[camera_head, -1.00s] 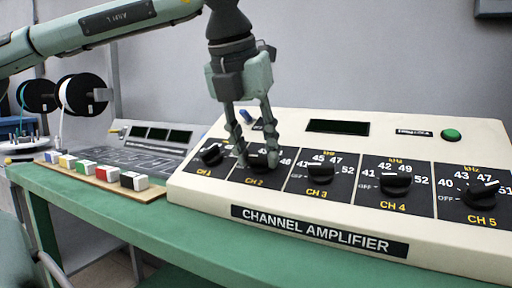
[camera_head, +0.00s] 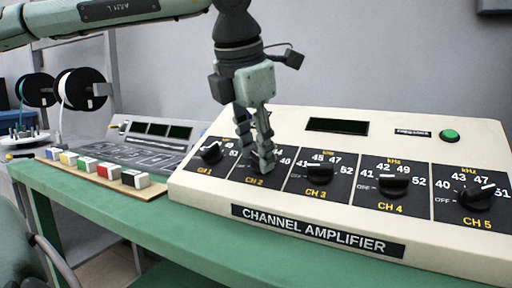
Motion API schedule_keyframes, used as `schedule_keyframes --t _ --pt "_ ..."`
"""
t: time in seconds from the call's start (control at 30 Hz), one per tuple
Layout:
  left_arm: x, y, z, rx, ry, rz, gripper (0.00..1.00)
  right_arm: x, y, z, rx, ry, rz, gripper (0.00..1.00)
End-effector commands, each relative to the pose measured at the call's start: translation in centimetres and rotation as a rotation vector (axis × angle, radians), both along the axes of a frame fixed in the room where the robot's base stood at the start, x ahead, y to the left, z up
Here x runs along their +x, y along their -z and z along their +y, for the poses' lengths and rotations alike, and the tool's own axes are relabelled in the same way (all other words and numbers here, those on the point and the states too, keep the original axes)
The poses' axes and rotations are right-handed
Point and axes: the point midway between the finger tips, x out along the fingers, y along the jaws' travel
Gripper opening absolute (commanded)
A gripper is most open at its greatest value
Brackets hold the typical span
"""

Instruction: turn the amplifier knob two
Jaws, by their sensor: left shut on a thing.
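The cream channel amplifier (camera_head: 290,212) stands on the green table, with a row of black knobs on its sloped front. My left gripper (camera_head: 263,163) points down at the CH 2 panel (camera_head: 241,176), shut on the CH 2 knob, which its fingers almost wholly hide. The knob's pointer direction cannot be seen. The CH 1 knob (camera_head: 211,152) is just left of the fingers and the CH 3 knob (camera_head: 321,174) is to the right, both apart from them. My right gripper is not in view.
The CH 4 knob (camera_head: 394,182), CH 5 knob (camera_head: 475,196) and a green button (camera_head: 449,135) are farther right. A grey console (camera_head: 150,150), coloured blocks (camera_head: 108,171) and black-and-white spools (camera_head: 80,92) are at left. The green table's (camera_head: 150,220) front strip is clear.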

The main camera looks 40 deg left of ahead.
Motion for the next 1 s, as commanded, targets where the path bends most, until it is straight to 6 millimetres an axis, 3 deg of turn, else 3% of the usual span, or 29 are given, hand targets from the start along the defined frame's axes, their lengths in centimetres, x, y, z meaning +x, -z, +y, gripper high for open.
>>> schedule_keyframes --t 0.47,0.5,0.63,1.0 --pt "0.07 -0.12 0.01 0.007 0.013 -0.002 0.07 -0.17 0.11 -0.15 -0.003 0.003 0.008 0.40" --pt "0.07 -0.12 0.01 0.008 0.012 -0.002 0.41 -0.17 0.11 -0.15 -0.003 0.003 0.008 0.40" --pt "0.04 -0.10 0.01 0.007 0.012 -0.001 0.57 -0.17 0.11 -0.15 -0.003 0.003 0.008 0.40" --pt "-0.14 -0.54 -0.09 0.007 0.011 0.000 0.57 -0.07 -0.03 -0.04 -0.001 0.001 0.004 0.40"
